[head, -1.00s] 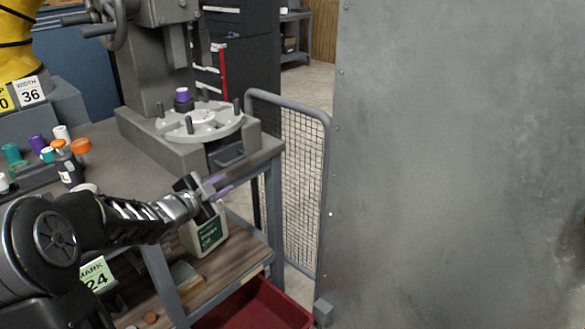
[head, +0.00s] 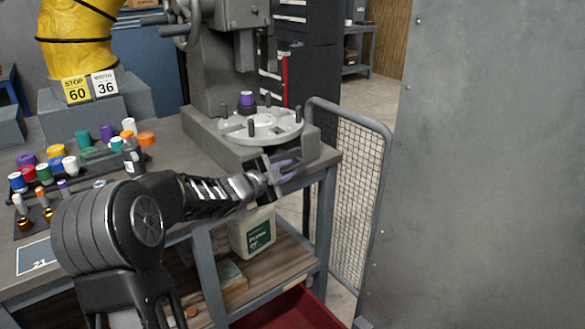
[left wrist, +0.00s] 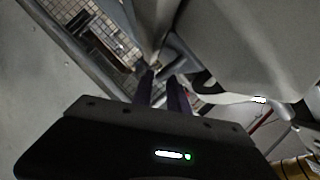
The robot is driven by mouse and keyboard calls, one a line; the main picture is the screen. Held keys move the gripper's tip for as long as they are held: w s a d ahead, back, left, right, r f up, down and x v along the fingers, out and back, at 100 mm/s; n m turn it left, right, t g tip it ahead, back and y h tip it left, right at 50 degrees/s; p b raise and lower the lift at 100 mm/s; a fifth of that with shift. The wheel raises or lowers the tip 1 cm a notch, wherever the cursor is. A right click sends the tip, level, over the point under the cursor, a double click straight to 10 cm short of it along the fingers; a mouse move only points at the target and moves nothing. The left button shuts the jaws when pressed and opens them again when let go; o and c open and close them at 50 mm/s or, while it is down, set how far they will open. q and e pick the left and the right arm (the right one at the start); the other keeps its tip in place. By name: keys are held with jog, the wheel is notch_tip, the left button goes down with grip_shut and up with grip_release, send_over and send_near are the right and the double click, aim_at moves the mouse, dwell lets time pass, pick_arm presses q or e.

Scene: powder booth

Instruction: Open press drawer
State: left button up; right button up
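The grey press (head: 210,75) stands on the workbench, with a round slotted plate on its base. The drawer (head: 298,146) is a dark recessed part at the right end of the base, partly hidden behind my left gripper. I cannot tell whether it is fully shut. My left gripper (head: 288,168) is just in front of the base's end at the bench edge, its purple fingers pointing right. In the left wrist view the fingers (left wrist: 161,92) stand apart with a gap and hold nothing I can make out. My right gripper is not in view.
A mesh guard panel (head: 345,195) stands right of the bench, beside a large grey metal wall (head: 490,170). Several coloured bottles and spools cover the bench's left. A white jug (head: 253,232) is on the lower shelf, above a red bin (head: 295,312).

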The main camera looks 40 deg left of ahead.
aim_at(290, 168)
pick_arm(q)
jog(key=shift+x, duration=1.6)
jog(key=shift+c, duration=0.4)
grip_shut()
